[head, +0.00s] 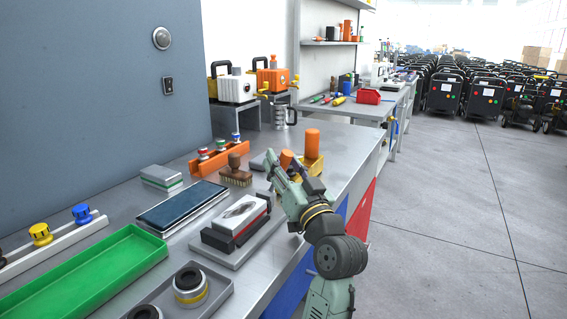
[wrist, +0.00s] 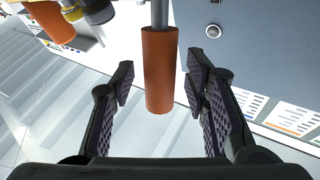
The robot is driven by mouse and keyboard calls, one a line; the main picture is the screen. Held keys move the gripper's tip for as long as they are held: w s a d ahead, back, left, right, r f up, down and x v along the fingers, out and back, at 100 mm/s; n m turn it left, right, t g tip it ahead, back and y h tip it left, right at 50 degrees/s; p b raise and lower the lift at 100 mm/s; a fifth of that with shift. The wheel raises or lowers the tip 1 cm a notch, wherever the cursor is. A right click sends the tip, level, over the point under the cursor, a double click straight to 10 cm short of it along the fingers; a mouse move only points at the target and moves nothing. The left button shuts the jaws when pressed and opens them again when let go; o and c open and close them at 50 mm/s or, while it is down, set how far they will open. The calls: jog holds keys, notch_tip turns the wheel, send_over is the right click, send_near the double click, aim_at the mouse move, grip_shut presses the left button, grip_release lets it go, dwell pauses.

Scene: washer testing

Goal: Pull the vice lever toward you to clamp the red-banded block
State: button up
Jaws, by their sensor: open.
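An orange cylindrical lever grip (wrist: 159,75) on a grey rod stands between the spread fingers of my gripper (wrist: 160,88) in the wrist view, with a gap on each side. In the head view the orange grip (head: 287,159) shows at the tip of my gripper (head: 282,168), near the bench's far right part. My gripper is open and empty. The vice body is mostly hidden behind my gripper; only a grey piece (head: 259,162) shows beside it.
An orange cylinder (head: 312,143) on a yellow base stands just behind. A brush (head: 236,174), an orange rack (head: 219,158), a red-and-white block (head: 236,222) on a grey plate and a green tray (head: 92,275) are on the bench.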

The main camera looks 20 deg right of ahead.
jog(key=s, duration=1.2)
jog(key=shift+s+d, duration=0.25)
jog(key=shift+s, duration=0.1)
jog(key=shift+f, duration=0.1)
jog(key=shift+c, duration=0.3)
